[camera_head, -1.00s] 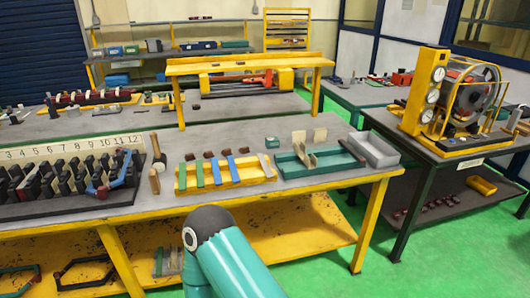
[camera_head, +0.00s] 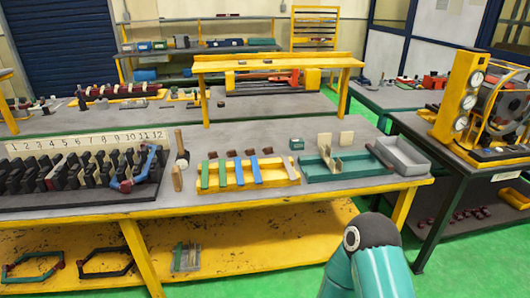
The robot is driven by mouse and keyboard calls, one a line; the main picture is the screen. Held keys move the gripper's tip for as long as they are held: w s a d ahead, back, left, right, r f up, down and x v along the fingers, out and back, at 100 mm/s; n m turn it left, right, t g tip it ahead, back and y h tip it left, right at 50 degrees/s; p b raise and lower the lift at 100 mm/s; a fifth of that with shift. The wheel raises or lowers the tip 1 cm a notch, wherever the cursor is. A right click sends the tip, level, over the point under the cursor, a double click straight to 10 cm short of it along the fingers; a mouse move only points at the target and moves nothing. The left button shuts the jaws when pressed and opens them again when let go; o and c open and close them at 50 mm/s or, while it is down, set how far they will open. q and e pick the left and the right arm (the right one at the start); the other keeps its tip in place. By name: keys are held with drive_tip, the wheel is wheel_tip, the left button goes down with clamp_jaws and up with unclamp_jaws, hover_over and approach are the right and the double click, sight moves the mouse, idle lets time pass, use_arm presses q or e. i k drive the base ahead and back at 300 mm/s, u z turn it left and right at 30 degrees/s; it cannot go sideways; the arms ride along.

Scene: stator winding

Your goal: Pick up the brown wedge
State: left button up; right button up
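A yellow tray (camera_head: 246,182) on the front workbench carries several flat strips. Two are green (camera_head: 205,175), two are blue (camera_head: 239,168), and a brown-tan strip (camera_head: 289,167), the likely brown wedge, lies at the tray's right end. Several small dark brown blocks (camera_head: 250,152) sit along the bench behind the tray. Neither gripper is in view. Only a teal arm section of mine with a dark rounded joint shows at the bottom right, in front of the bench and clear of the tray.
To the tray's right are a green tray (camera_head: 346,170) with upright tan pieces and a grey bin (camera_head: 402,157). A mallet (camera_head: 180,150) stands at its left, beside the numbered black rack (camera_head: 70,180). A yellow raised shelf (camera_head: 265,65) is behind. Green floor lies in front at right.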

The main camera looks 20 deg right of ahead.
sight(250, 151)
drive_tip(key=i, duration=0.9)
drive_tip(key=z, duration=0.05)
